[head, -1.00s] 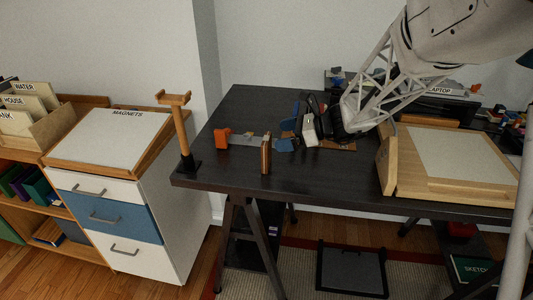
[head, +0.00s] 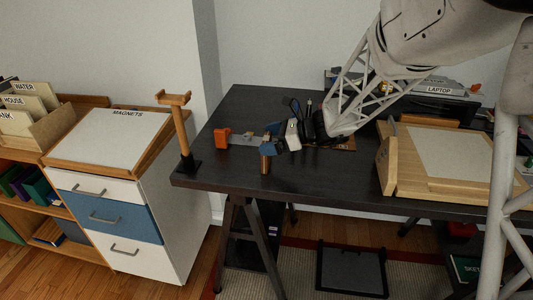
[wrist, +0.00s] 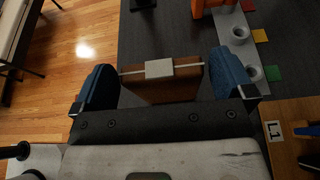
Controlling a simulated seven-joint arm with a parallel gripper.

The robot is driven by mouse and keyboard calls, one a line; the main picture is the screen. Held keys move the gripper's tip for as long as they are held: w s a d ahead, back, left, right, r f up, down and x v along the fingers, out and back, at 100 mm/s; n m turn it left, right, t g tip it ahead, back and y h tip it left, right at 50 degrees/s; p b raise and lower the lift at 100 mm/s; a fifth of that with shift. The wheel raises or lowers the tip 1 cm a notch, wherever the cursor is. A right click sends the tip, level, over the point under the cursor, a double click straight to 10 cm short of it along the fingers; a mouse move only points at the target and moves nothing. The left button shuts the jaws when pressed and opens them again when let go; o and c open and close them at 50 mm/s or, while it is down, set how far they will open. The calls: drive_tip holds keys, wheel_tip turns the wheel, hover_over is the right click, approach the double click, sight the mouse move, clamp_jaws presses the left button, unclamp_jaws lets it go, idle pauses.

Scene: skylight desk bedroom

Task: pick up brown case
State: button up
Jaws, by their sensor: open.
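The brown case (head: 265,164) stands upright on the dark desk, near its left part, and its upper end is hidden behind my gripper in the head view. My gripper (head: 271,139) is open, with its blue fingers around the top of the case.
An orange block (head: 222,137) and a grey strip (head: 243,140) lie just left of the case. A wooden post (head: 180,130) stands at the desk's left corner. A wooden drawing board (head: 450,160) is on the right. The desk front around the case is clear.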

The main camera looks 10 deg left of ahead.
drive_tip(key=shift+a+f, duration=0.2)
drive_tip(key=shift+a, duration=0.35)
drive_tip(key=c, duration=1)
drive_tip(key=shift+r, duration=0.7)
wheel_tip(320, 180, up, 2)
drive_tip(key=shift+r, duration=0.1)
drive_tip(key=s+d, duration=0.2)
drive_tip(key=s, duration=0.2)
drive_tip(key=s+d+r, duration=0.1)
drive_tip(key=s+d, duration=0.1)
drive_tip(key=s, duration=0.3)
drive_tip(key=s+d, duration=0.3)
drive_tip(key=s, duration=0.2)
drive_tip(key=shift+s+r, duration=0.2)
